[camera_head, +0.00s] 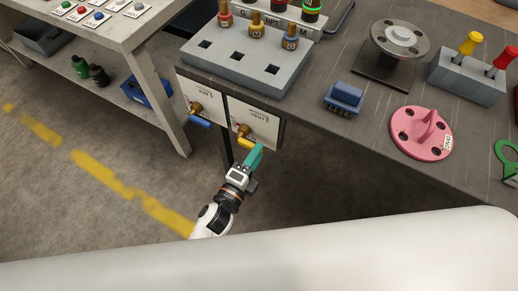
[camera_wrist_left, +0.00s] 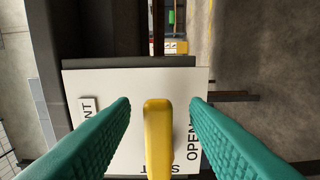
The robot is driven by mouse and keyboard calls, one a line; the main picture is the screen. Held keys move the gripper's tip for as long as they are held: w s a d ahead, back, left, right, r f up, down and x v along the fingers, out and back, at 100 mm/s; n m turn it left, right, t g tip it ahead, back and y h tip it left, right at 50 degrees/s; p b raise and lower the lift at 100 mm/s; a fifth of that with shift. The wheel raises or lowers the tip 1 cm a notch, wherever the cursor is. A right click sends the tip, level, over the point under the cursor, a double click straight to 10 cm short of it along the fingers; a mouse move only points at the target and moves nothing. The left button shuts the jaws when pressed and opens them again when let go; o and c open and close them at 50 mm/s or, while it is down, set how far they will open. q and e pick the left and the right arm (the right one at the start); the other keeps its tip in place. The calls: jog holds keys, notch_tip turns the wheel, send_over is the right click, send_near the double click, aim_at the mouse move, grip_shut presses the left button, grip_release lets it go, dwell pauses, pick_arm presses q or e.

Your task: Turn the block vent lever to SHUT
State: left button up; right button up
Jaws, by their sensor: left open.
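The vent lever (camera_head: 245,142) is yellow, on a brass valve (camera_head: 242,130) on a white plate (camera_head: 262,122) marked VENT under the table's front edge. In the left wrist view the lever (camera_wrist_left: 158,140) points down the picture, across the middle of upside-down lettering that looks like SHUT. OPEN (camera_wrist_left: 192,142) reads sideways to its right. My left gripper (camera_head: 258,155), with teal fingers, is at the lever. In the wrist view its open fingers (camera_wrist_left: 158,120) stand either side of the lever, with gaps on both sides. My right gripper is not in view.
A blue lever (camera_head: 200,122) on a neighbouring plate is close to the left. Above is a grey block (camera_head: 247,58) with brass fittings. A blue connector (camera_head: 345,97) and pink flanged part (camera_head: 421,134) lie on the dark table. The floor left of my arm is clear.

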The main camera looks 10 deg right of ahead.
pick_arm(q)
jog(key=v, duration=0.9)
jog(key=shift+s+a, duration=0.2)
jog(key=shift+s, duration=0.05)
jog(key=s+a+f+n+g+y+p, duration=0.2)
jog(key=s+a+f+n+g+y, duration=0.3)
jog(key=f, duration=0.6)
jog(key=s+a+f+n+y+p, duration=0.1)
jog(key=a+f+n+y+p, duration=0.1)
jog(key=a+f+n, duration=0.7)
jog(key=s+a+f+n+g+y+p, duration=0.1)
jog(key=s+a+f+n+g, duration=0.2)
jog(key=s+f, duration=0.3)
jog(key=s+a+f+n+g+y+p, duration=0.1)
jog(key=s+a+f+n+g, duration=0.3)
jog(key=s, duration=1)
notch_tip(320, 180, down, 4)
jog(key=shift+a+r+n+g+y, duration=0.25)
jog(key=shift+n+g+y, duration=0.55)
jog(key=shift+n, duration=0.2)
